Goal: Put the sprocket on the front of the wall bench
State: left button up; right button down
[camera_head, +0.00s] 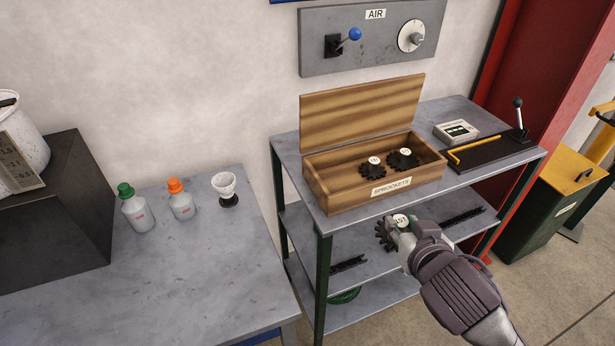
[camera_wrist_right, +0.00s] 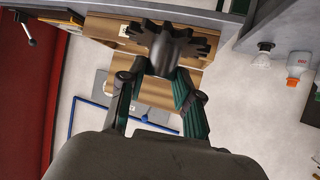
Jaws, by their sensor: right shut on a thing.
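A dark toothed sprocket (camera_head: 383,236) with a white round tag (camera_head: 400,220) is held by my right gripper (camera_head: 405,241), in front of the shelf rack's top edge. In the right wrist view the sprocket (camera_wrist_right: 172,45) sits between the fingertips of my right gripper (camera_wrist_right: 162,75); part of it is hidden by them. A grey bench (camera_head: 185,275) stands along the wall at the left, its front right area bare. No label tells which surface is the wall bench. My left gripper does not show.
An open wooden box (camera_head: 345,200) marked SPROCKETS holds two tagged sprockets on the grey rack (camera_head: 465,185). A dark block (camera_head: 60,215) stands left.

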aim_at(96, 322)
jog(key=u, duration=0.5)
jog(key=i+u, duration=0.1)
jog(key=u, duration=0.35)
jog(key=l+u, duration=0.1)
jog(key=u, duration=0.4)
jog(key=i+l+u, duration=0.1)
jog(key=u, duration=0.4)
